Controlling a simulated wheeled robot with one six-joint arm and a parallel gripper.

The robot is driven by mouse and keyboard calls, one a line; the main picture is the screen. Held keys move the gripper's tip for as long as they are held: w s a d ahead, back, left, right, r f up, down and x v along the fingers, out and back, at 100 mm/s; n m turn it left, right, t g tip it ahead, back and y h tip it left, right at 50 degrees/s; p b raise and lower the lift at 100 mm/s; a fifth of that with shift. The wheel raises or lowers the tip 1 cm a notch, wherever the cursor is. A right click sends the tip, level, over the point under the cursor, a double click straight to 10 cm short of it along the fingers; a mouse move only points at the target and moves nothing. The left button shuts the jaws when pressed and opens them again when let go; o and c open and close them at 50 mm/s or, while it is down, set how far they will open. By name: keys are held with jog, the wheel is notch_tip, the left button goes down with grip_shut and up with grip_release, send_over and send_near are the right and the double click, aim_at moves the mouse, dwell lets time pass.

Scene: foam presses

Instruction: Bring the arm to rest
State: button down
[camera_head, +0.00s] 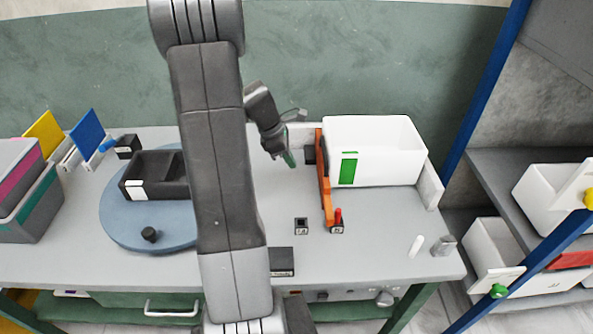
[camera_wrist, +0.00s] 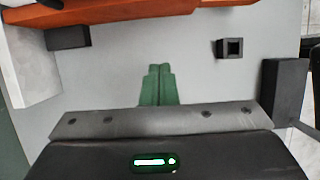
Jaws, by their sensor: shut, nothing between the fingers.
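My arm rises across the middle of the head view and hides part of the table behind it. My gripper (camera_head: 290,160) hangs above the grey table (camera_head: 280,220), left of the white bin with the green mark (camera_head: 380,150). In the wrist view its two green fingers (camera_wrist: 158,72) are together, with nothing between them. They point at bare table surface.
An orange bar (camera_head: 325,180) stands along the white bin's left side. A blue turntable (camera_head: 125,225) with a black tray (camera_head: 140,170) is left of my arm. A small black square socket (camera_head: 301,226) sits on the table. Shelves with white bins (camera_head: 490,260) stand at right.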

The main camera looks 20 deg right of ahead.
jog(key=shift+a+r, duration=0.25)
jog(key=shift+r, duration=0.35)
send_near(321, 190)
jog(key=f, duration=0.1)
jog(key=w+a+f, duration=0.1)
jog(key=f, duration=0.2)
jog(key=shift+w+a+f+p, duration=0.3)
jog(key=shift+a+p, duration=0.05)
jog(key=shift+a, duration=0.05)
jog(key=d, duration=0.1)
jog(key=s+d, duration=0.1)
jog(key=d, duration=0.1)
jog(key=shift+d+f, duration=0.2)
jog(key=shift+d, duration=0.1)
jog(key=shift+w+a, duration=0.2)
jog(key=shift+a, duration=0.45)
jog(key=shift+d, duration=0.1)
